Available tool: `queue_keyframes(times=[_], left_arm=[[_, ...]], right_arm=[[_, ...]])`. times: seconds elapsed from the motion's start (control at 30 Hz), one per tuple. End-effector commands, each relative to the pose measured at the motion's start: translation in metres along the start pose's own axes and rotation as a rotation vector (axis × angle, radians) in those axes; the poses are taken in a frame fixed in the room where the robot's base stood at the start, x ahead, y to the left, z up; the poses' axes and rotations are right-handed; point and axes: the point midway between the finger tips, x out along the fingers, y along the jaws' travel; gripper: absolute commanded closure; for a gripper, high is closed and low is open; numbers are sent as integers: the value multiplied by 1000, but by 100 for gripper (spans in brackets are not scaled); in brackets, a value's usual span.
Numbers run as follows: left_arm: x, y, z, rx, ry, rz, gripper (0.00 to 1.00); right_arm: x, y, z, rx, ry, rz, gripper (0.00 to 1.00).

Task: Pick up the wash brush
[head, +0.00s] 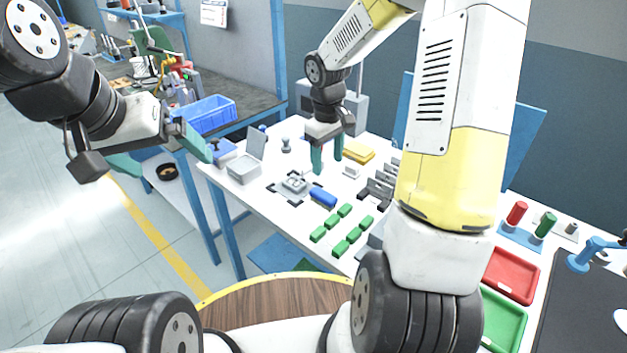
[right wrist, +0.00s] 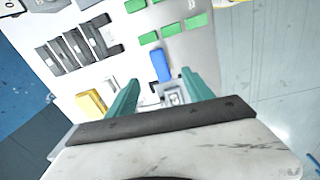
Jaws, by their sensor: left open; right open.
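I cannot tell for sure which item is the wash brush. A rounded blue object (head: 322,197) lies on the white table beside a small grey fixture (head: 294,184). In the right wrist view the blue object (right wrist: 160,65) shows beyond and between my fingers, with the fixture (right wrist: 174,93) nearer. My right gripper (head: 327,158) is open and empty, pointing down above the table behind the fixture; it also shows in the right wrist view (right wrist: 160,90). My left gripper (head: 160,155) is open and empty, off the table's left side.
Several green blocks (head: 341,229) lie in front of the blue object. Dark brackets (head: 376,190) and a yellow item (head: 358,151) lie to the right. A grey open-lidded box (head: 243,169) stands at the left edge. Red (head: 511,275) and green (head: 503,320) trays are at right.

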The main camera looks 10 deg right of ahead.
Motion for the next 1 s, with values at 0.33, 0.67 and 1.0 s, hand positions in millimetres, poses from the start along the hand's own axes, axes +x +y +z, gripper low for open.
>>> queue_keyframes(times=[0.33, 0.67, 1.0], left_arm=[[0, 0, 0, 0, 0, 0, 0], [0, 0, 0, 0, 0, 0, 0], [0, 0, 0, 0, 0, 0, 0]], right_arm=[[76, 4, -24, -93, -32, -83, 40], [112, 3, -23, -96, -34, -84, 40], [152, 4, -22, -95, -33, -83, 40]])
